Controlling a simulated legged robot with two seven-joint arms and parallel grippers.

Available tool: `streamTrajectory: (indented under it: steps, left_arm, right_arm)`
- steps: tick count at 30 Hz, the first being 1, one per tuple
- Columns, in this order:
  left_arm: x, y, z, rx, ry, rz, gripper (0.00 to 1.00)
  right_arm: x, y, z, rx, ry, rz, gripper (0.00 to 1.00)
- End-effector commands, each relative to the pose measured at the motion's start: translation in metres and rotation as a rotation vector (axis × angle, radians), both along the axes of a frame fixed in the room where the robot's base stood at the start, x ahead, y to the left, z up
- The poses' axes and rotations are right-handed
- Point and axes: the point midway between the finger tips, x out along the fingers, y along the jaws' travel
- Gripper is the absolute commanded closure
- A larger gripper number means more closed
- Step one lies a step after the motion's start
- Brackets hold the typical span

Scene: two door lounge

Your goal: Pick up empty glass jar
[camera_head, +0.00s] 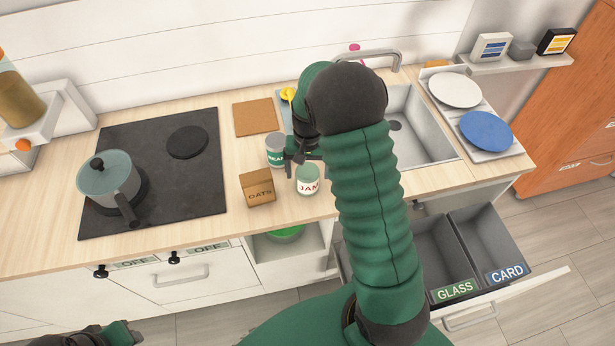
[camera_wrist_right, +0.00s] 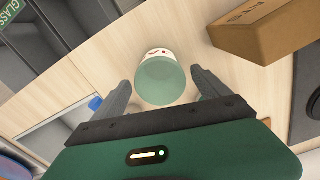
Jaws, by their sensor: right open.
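A small jar (camera_head: 308,181) with a white "JAM" label and a pale green top stands upright on the counter. I cannot tell whether its green top is a lid or open glass. My right gripper (camera_head: 303,156) is open just behind and above it. In the right wrist view the jar (camera_wrist_right: 161,82) sits between the two spread fingers of the right gripper (camera_wrist_right: 160,88), with a gap on each side. A dark part of my left arm or gripper (camera_head: 105,336) shows at the bottom left edge; its jaws cannot be made out.
An "OATS" box (camera_head: 258,188) stands left of the jar, and a green-labelled can (camera_head: 276,150) behind. The sink (camera_head: 425,130) is right of my arm. An open drawer holds "GLASS" (camera_head: 455,290) and "CARD" (camera_head: 507,272) bins. A pot (camera_head: 108,180) sits on the hob.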

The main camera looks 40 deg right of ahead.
Motion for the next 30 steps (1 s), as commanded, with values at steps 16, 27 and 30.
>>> streamTrajectory:
  steps: [16, 27, 30]
  left_arm:
    - [0.0, 0.0, 0.004, 0.0, 0.0, 0.0, 0.64]
    - [0.0, 0.0, 0.004, 0.0, 0.0, 0.0, 0.64]
    - [0.0, 0.0, 0.004, 0.0, 0.0, 0.0, 0.64]
  right_arm:
    - [-0.001, 0.001, -0.027, 0.001, -0.001, 0.0, 0.34]
    - [0.0, 0.001, -0.028, 0.001, 0.0, 0.0, 0.82]
    - [0.0, 0.001, -0.027, 0.001, -0.001, 0.0, 0.86]
